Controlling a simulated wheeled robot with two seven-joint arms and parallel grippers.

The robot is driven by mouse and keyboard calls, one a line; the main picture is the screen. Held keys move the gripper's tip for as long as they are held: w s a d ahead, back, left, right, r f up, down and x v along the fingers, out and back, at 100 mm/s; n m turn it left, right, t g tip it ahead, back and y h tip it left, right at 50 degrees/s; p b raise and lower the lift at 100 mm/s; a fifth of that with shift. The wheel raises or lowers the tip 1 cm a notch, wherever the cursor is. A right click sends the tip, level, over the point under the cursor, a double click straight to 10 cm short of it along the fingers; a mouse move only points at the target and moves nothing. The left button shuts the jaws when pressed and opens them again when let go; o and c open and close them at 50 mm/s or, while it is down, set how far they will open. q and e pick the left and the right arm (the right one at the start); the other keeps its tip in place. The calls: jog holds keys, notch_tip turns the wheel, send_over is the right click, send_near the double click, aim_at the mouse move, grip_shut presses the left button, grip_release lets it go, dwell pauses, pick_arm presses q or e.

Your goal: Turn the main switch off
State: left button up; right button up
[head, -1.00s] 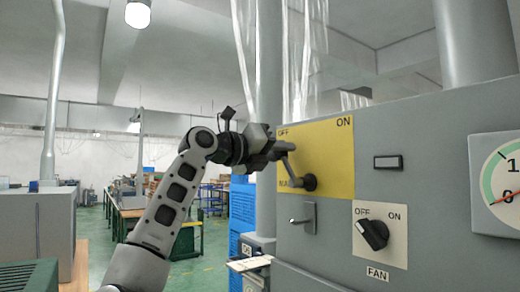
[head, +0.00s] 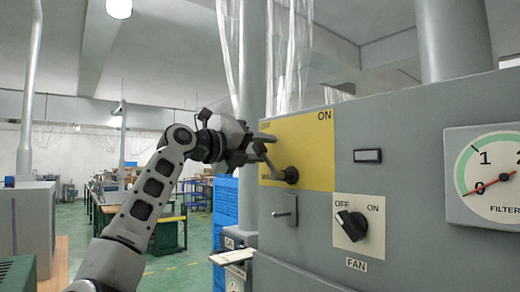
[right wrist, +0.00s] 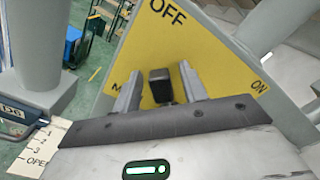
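The main switch is a yellow plate (head: 312,150) on the grey cabinet, marked OFF at upper left and ON at upper right. Its dark pivot (head: 287,175) sits low on the plate, and its lever tilts up and left from there, toward the OFF side. My right gripper (head: 268,148) is at the lever's upper end. In the right wrist view, the lever's dark end (right wrist: 160,86) stands between the two fingers of my right gripper (right wrist: 160,92), with gaps on both sides. The gripper is open around it. My left gripper is not in view.
A fan switch (head: 351,225) is below right of the plate, with a small metal handle (head: 285,212) left of it. A filter gauge (head: 488,175) is at the right. A blue panel (head: 225,205) and a grey post stand just left of the cabinet.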

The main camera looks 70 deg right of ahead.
jog(key=b+v, duration=0.2)
jog(key=v, duration=1.4)
